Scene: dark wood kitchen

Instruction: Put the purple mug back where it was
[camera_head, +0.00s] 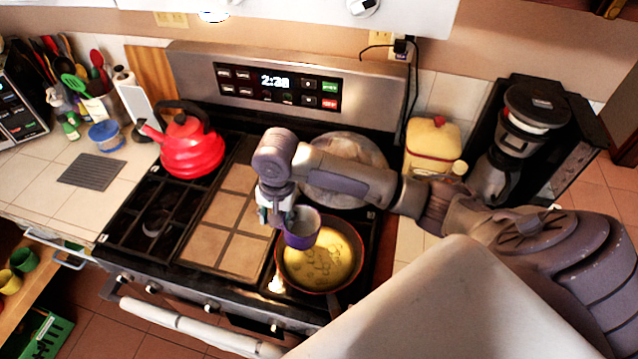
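The purple mug (301,230) is above the front right burner area, overlapping the left rim of a pan in the picture. My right gripper (277,211) comes in from the right, points down and appears shut on the mug's left side. The fingers are small and partly hidden by the wrist, so the exact grip is unclear. The mug looks roughly upright, with its pale inside showing. My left gripper is not in view.
The pan (352,283) holds yellow food with pieces in it. A red kettle (190,150) stands at the back left of the stove, and a large round pan or lid (345,150) behind my arm. A green mug (24,259) and a yellow mug (9,282) sit low at the far left.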

